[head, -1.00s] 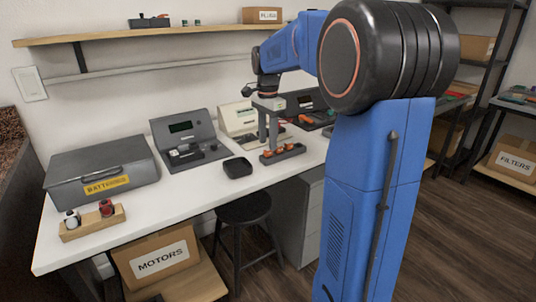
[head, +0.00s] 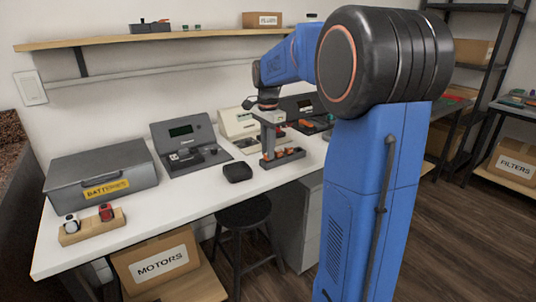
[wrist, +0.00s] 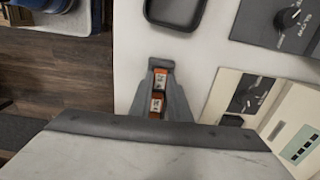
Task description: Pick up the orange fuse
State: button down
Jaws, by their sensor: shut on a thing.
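The orange fuses (head: 279,155) are small blocks in a narrow grey tray (head: 284,161) on the white bench. My gripper (head: 268,154) points down at the left, near end of the tray.
A black dish (head: 237,171) stands left of the tray. A dark grey meter (head: 187,145), a cream meter (head: 238,124) and a grey battery case (head: 100,174) line the bench. A wooden block (head: 92,228) sits at the front left. A stool (head: 243,215) stands below.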

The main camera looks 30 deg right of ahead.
notch_tip(320, 180, up, 10)
dwell(0.5)
